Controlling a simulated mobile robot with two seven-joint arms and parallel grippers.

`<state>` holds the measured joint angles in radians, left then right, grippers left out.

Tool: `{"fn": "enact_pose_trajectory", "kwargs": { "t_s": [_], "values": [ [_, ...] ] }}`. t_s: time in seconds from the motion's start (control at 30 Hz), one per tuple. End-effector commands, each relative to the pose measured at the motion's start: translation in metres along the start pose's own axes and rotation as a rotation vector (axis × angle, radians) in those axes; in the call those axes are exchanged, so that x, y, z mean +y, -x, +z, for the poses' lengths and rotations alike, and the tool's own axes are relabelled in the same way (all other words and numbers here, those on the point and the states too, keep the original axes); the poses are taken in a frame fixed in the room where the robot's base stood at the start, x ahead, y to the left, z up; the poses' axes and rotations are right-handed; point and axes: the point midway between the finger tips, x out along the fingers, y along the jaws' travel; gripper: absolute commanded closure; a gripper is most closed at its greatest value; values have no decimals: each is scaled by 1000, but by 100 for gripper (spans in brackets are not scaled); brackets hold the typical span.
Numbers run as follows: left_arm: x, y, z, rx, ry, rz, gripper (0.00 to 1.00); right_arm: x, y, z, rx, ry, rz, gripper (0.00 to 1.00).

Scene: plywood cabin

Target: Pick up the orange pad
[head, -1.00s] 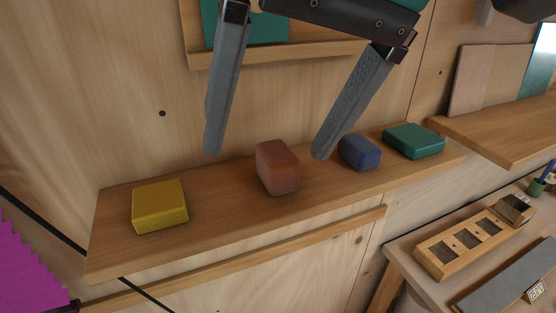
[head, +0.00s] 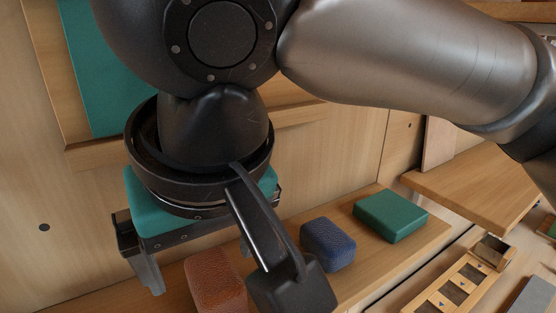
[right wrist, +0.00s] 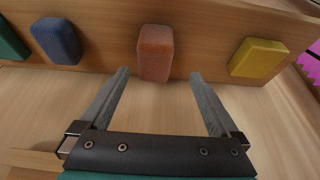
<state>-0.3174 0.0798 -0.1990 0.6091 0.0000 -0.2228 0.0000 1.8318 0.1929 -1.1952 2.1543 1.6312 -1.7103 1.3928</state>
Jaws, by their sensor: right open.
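The orange pad (head: 215,282) is a reddish-orange rounded block on a narrow wooden shelf; in the head view its lower part is cut off. My right gripper (head: 200,264) hangs at the shelf, up and to the left of the pad in that view, partly hidden by my own wrist. In the right wrist view the pad (right wrist: 155,50) stands beyond the open fingertips (right wrist: 159,73), roughly centred between them. Nothing is held between the fingers. Whether a fingertip touches the pad cannot be told. My left gripper is not in view.
A blue block (head: 328,244) and a green block (head: 391,215) lie to the pad's right on the shelf (head: 385,262). A yellow block (right wrist: 258,58) shows on its other side in the right wrist view. A slotted wooden tray (head: 452,290) is at lower right.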

Motion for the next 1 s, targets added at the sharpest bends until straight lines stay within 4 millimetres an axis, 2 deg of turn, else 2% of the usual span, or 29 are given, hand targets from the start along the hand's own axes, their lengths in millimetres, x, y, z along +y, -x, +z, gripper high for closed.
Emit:
{"fn": "enact_pose_trajectory", "kwargs": {
  "t_s": [0.2,0.27,0.5,0.8,0.83,1.0],
  "values": [
    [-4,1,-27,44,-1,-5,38,1,-15,1,-2,-1,-1,3],
    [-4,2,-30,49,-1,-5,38,3,-22,2,-3,-2,0,3],
    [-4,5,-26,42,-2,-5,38,8,-56,5,-3,-2,-1,3],
    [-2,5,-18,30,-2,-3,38,8,-63,5,-1,-1,-1,3],
    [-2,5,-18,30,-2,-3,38,8,-63,5,-1,-1,-1,4],
    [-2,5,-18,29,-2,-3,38,8,-63,5,-1,-2,-1,23]
  ]
}}
